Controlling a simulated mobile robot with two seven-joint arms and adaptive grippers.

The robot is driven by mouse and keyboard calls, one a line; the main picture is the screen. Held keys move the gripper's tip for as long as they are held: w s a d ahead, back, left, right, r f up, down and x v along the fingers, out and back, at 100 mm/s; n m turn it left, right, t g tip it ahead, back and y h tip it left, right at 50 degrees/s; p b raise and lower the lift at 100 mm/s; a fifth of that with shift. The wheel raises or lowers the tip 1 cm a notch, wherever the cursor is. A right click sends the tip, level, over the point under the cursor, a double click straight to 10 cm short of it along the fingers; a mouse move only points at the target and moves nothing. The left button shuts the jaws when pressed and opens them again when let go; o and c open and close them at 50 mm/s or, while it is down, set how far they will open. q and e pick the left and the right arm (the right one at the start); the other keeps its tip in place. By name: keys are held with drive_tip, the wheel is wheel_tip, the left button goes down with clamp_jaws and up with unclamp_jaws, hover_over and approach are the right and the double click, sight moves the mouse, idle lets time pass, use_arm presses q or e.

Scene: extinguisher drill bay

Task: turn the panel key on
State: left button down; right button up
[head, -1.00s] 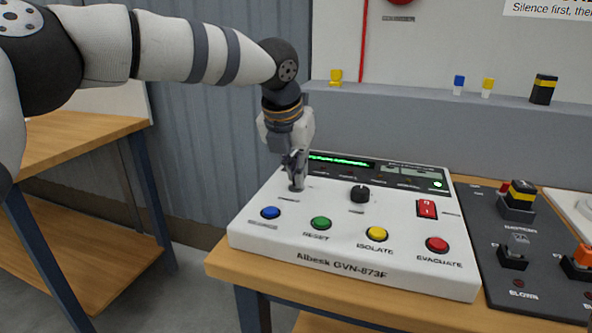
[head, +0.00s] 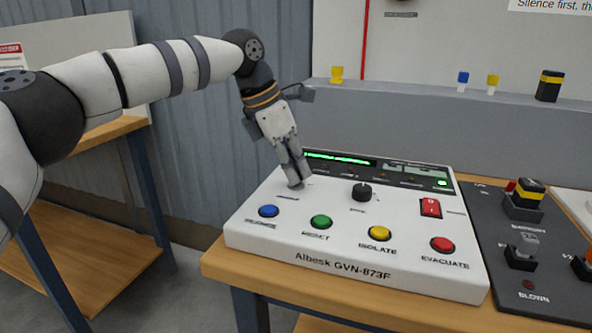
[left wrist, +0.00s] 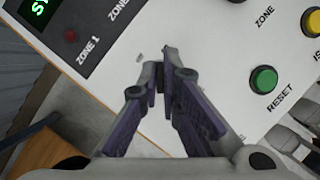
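The white alarm panel (head: 335,235) sits on the wooden bench. It also fills much of the left wrist view (left wrist: 215,115). My left gripper (head: 297,182) reaches down, tilted, to the panel's upper left, above the blue button. In the left wrist view its fingers (left wrist: 161,65) are close together around a small dark piece, which looks like the panel key (left wrist: 160,76). The fingers hide most of the key, so its turned position cannot be read. My right gripper is not in view.
Blue (head: 268,211), green (head: 320,222), yellow (head: 379,233) and red (head: 442,244) buttons line the panel's front. A black knob (head: 361,192) and a red rocker switch (head: 430,208) are right of the gripper. A dark fuse board (head: 500,230) lies at the right.

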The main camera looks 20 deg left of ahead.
use_arm(q)
drive_tip(key=shift+f+m+g, duration=0.1)
drive_tip(key=shift+m+g, duration=0.3)
drive_tip(key=shift+m, duration=0.6)
drive_tip(key=shift+b, duration=0.3)
drive_tip(key=c, duration=1.8)
unclamp_jaws()
drive_tip(key=v, duration=1.2)
drive_tip(key=shift+a, duration=0.2)
